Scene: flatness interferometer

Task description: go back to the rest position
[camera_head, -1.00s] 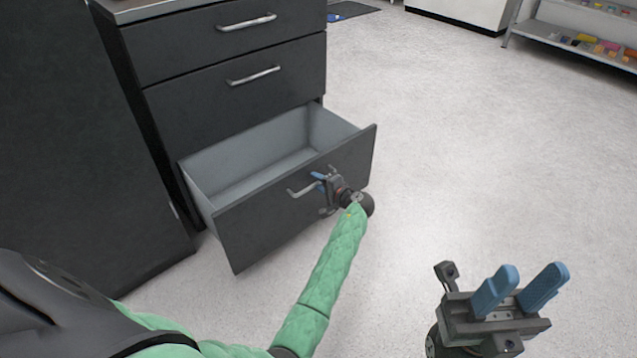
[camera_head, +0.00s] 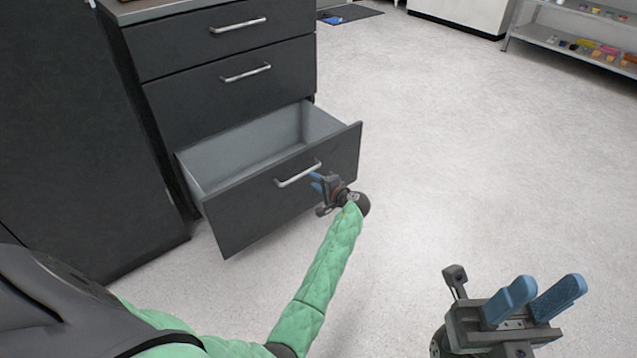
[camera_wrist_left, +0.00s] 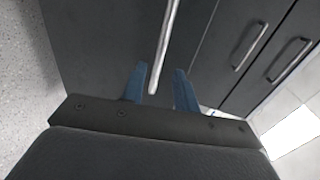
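My left gripper (camera_head: 317,183) is near the front of the open bottom drawer (camera_head: 235,212), just right of and below its bar handle (camera_head: 298,174). In the left wrist view its blue fingers (camera_wrist_left: 160,84) are apart, and the handle (camera_wrist_left: 164,45) runs up from the space between their tips; the gripper is not closed on it. My right gripper (camera_head: 535,300) is at the lower right, over the floor, with its two blue fingers apart and nothing between them.
The dark cabinet (camera_head: 215,85) has two shut drawers above the open one, which looks empty. A tall dark cabinet (camera_head: 80,150) stands at left. A shelf (camera_head: 575,45) with small coloured items is at the far right. The floor (camera_head: 460,150) between is clear.

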